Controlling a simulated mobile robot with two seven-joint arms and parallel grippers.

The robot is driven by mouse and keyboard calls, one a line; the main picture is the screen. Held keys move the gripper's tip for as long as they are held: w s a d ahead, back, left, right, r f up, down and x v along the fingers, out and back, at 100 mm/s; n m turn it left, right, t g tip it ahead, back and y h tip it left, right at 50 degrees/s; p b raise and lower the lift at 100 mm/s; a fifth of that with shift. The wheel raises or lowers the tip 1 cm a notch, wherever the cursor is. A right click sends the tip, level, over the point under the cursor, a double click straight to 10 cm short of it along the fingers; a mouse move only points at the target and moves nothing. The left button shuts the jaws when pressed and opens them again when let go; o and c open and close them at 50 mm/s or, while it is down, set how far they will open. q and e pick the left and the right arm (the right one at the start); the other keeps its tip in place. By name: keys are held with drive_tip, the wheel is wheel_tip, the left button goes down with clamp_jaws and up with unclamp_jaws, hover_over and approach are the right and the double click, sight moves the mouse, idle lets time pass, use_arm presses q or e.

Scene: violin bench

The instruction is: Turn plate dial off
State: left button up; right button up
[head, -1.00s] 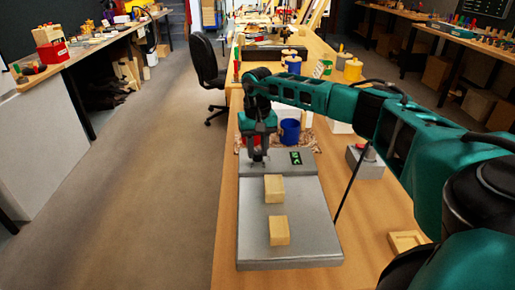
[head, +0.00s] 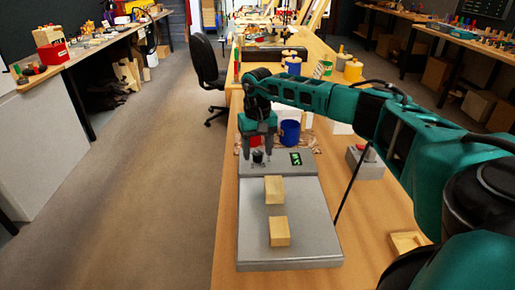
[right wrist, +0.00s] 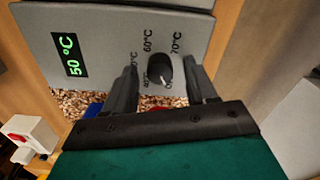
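The grey plate (head: 305,233) lies on the bench, with a control panel (head: 282,167) at its far end. The black dial (head: 257,156) is on that panel; it shows larger in the right wrist view (right wrist: 159,72), ringed by temperature marks. The green display (right wrist: 69,54) reads 50 °C. My right gripper (head: 258,153) is open over the panel, one finger on each side of the dial with gaps. In the right wrist view, its fingers (right wrist: 163,86) stand clear of the knob. The dial's exact pointer setting is hard to read. My left gripper is not in view.
Two wooden blocks (head: 275,189) (head: 279,231) rest on the plate. A grey box with a red button (head: 366,160) stands to the right. Open floor lies left.

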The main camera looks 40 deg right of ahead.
sight(258, 153)
wheel_tip(258, 153, up, 13)
drive_tip(key=p, duration=0.1)
idle(0.5)
drive_tip(key=shift+s+f, duration=0.1)
idle(0.5)
